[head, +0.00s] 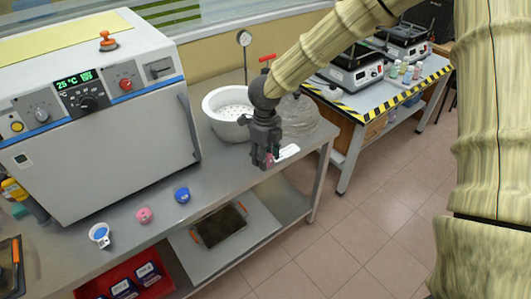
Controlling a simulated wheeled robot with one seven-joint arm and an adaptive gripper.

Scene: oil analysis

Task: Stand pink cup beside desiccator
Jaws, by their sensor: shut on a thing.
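My gripper (268,162), dark grey and pointing down, is near the front edge of the metal bench at its right end. It is shut on a small pink thing, which I take to be the pink cup (269,157); the fingers hide most of it. A white basin with a perforated plate, apparently the desiccator (213,103), stands just behind and left of the gripper. A clear dome (303,116), partly hidden by my arm, sits right of it. Whether the held cup touches the bench is unclear.
A second pink round piece (143,215), a blue one (182,195) and a white-and-blue cup (100,235) stand along the bench front. A large white oven (130,150) fills the left. A small white label-like piece (288,152) lies beside the gripper.

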